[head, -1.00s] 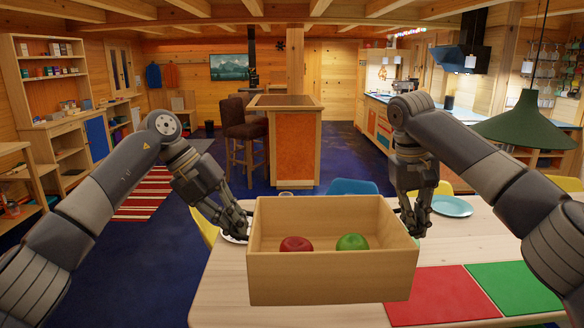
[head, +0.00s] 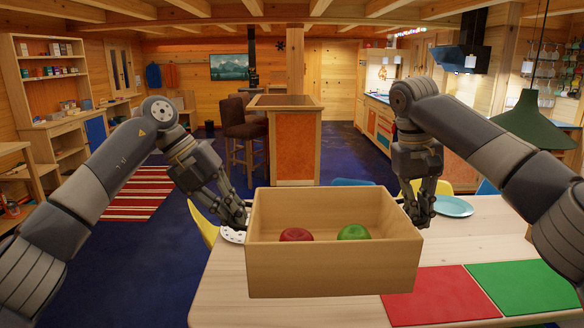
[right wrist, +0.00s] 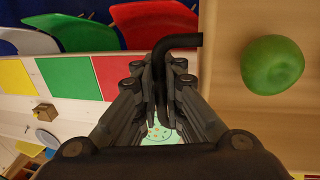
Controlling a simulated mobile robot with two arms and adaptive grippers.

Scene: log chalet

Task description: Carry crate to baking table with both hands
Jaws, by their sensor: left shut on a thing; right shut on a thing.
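A light wooden crate (head: 332,271) is held up between my two grippers, in front of me and above the near part of a wooden table. A red apple-like fruit (head: 296,235) and a green one (head: 354,232) lie inside it. My left gripper (head: 240,222) is shut at the crate's left side. My right gripper (head: 418,215) is shut at its right side. In the right wrist view the right fingers (right wrist: 163,95) close on a dark bar-like handle (right wrist: 180,42) on the crate wall, and the green fruit (right wrist: 272,65) shows inside.
The long wooden table (head: 240,300) lies below the crate. A red mat (head: 440,294) and a green mat (head: 525,289) lie on its right part, with a teal plate (head: 453,206) behind. Chairs stand around it. A tall island (head: 294,145) stands farther back.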

